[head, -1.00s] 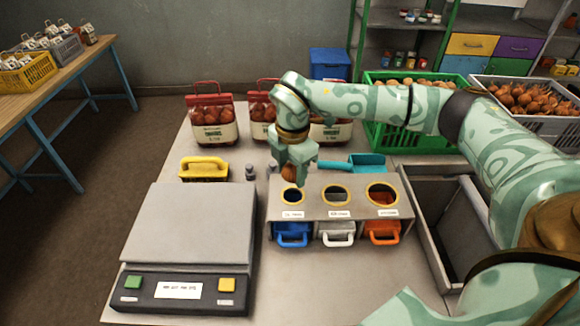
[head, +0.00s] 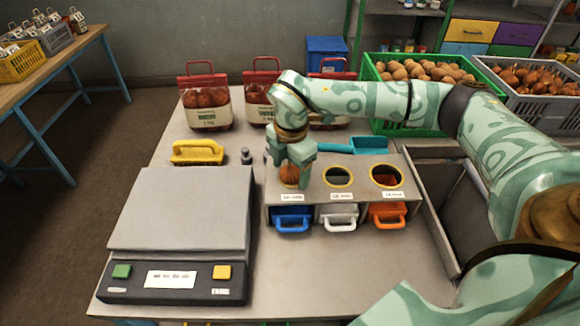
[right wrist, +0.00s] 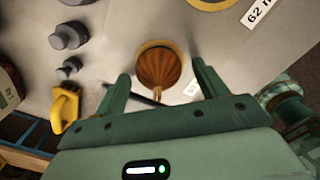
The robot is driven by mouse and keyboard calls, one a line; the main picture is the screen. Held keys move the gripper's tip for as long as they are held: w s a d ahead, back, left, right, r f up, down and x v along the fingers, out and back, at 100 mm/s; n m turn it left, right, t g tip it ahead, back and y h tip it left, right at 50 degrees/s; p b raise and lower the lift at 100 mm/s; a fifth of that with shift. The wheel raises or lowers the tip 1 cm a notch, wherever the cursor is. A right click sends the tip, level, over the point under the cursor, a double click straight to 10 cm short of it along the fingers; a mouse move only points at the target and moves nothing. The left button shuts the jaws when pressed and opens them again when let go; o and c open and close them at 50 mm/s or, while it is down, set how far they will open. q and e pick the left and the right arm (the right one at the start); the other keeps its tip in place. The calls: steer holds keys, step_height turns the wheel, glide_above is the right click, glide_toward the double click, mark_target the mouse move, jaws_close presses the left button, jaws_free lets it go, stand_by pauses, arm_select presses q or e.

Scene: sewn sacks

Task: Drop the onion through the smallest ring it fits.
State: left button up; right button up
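The onion (head: 289,174) is brown-orange and sits at the left, smallest ring of the grey sizing stand (head: 313,186). In the right wrist view the onion (right wrist: 160,73) covers most of that yellow-rimmed ring (right wrist: 158,41); how deep it sits I cannot tell. My right gripper (head: 288,160) is just above the ring, pointing down. Its fingers are spread on either side of the onion, with visible gaps. The middle ring (head: 338,167) is empty; the right, largest ring (head: 386,164) shows something reddish inside. My left gripper is not in view.
Blue (head: 292,219), white (head: 338,217) and orange (head: 388,215) bins stand under the rings. A teal scoop (head: 368,144), onion sacks (head: 206,100) and a green crate (head: 376,123) are behind.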

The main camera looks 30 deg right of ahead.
mark_target(292, 167)
step_height(292, 167, up, 16)
steer(key=p, duration=0.2)
steer(key=shift+s+r, duration=0.15)
steer(key=shift+s, duration=0.1)
stand_by(1.6)
steer(key=shift+m, duration=0.4)
steer(key=f, duration=0.5)
steer(key=f+b, duration=0.1)
steer(key=f, duration=1)
steer(key=shift+w+d+f+b, duration=0.2)
steer(key=shift+w+f+b, duration=0.1)
steer(key=shift+w+f, duration=0.1)
steer(key=shift+s+r, duration=0.1)
steer(key=c, duration=1.1)
steer(key=shift+c, duration=0.2)
steer(key=shift+r, duration=0.1)
